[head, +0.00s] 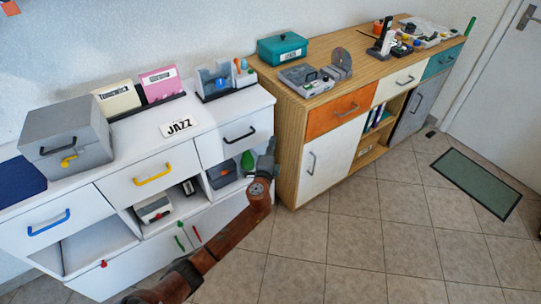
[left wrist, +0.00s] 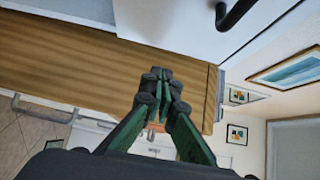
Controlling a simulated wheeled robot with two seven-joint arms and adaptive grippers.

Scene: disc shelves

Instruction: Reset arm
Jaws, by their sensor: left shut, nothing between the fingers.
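My left arm reaches up from the bottom of the head view. Its dark gripper (head: 268,158) is at the right end of the white cabinet (head: 105,200), near the gap to the wooden sideboard (head: 289,130). In the left wrist view, the green and black fingers of my left gripper (left wrist: 162,76) are together and empty. The wooden side panel (left wrist: 70,60) spans behind them in that view. A black handle (left wrist: 232,14) shows at its top right. I cannot tell whether the gripper touches any furniture. My right gripper shows in neither view.
The white cabinet bears a grey box (head: 65,135), card holders and a JAZZ card (head: 180,128). The sideboard bears a teal box (head: 282,48) and several devices. Open tiled floor (head: 390,215) and a green mat (head: 476,181) lie at right.

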